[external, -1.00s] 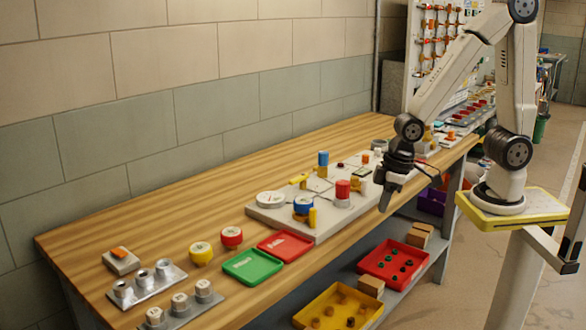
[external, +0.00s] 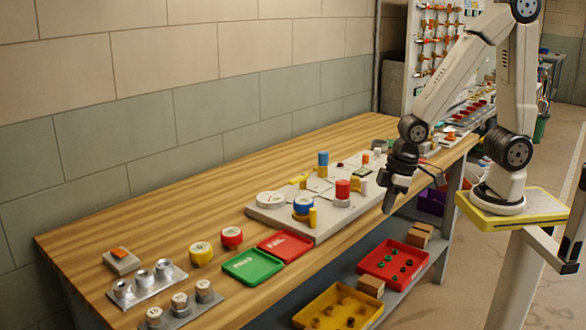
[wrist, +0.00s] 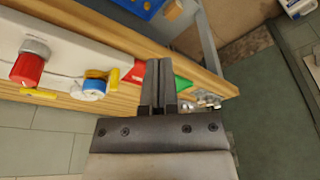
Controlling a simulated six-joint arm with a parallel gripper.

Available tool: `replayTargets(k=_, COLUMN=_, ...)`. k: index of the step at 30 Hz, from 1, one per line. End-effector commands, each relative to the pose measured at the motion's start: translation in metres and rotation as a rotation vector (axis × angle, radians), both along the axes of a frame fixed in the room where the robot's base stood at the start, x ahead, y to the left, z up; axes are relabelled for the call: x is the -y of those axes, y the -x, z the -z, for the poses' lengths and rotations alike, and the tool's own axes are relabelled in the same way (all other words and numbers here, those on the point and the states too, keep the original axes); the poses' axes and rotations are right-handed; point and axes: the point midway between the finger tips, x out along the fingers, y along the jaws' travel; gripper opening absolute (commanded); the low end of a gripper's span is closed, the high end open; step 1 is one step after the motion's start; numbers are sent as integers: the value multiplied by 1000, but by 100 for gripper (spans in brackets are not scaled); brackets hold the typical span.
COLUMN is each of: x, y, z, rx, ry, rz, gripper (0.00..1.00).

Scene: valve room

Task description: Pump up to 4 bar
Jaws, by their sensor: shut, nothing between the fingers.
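A pale panel (external: 275,219) lies on the wooden bench with a white round gauge (external: 270,199) at its left end; its reading is too small to tell. A blue valve wheel (external: 303,205) with yellow parts stands beside the gauge, and a red cylinder (external: 343,188) on a grey base stands nearer the right end. In the wrist view the red cylinder (wrist: 27,70) and blue wheel (wrist: 93,88) lie left of my gripper (wrist: 159,64). My gripper (external: 389,211) is shut and empty, pointing down by the bench's front edge, right of the panel and touching nothing visible.
A green tray (external: 252,266) and a red tray (external: 286,246) lie left of the panel. Red (external: 393,261) and yellow (external: 338,307) bins sit on the shelf below. The back left of the bench is clear.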

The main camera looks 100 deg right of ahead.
Motion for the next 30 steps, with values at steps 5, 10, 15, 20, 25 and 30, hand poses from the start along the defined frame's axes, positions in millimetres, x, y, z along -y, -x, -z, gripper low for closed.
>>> replayTargets(k=5, x=0, y=0, z=0, rx=0, ry=0, rz=0, gripper=0)
replayTargets(k=10, x=0, y=0, z=0, rx=0, ry=0, rz=0, gripper=0)
replayTargets(k=15, x=0, y=0, z=0, rx=0, ry=0, rz=0, gripper=0)
replayTargets(k=20, x=0, y=0, z=0, rx=0, ry=0, rz=0, gripper=0)
replayTargets(k=25, x=0, y=0, z=0, rx=0, ry=0, rz=0, gripper=0)
replayTargets(k=30, x=1, y=-1, z=0, rx=-1, ry=2, rz=-4, gripper=44)
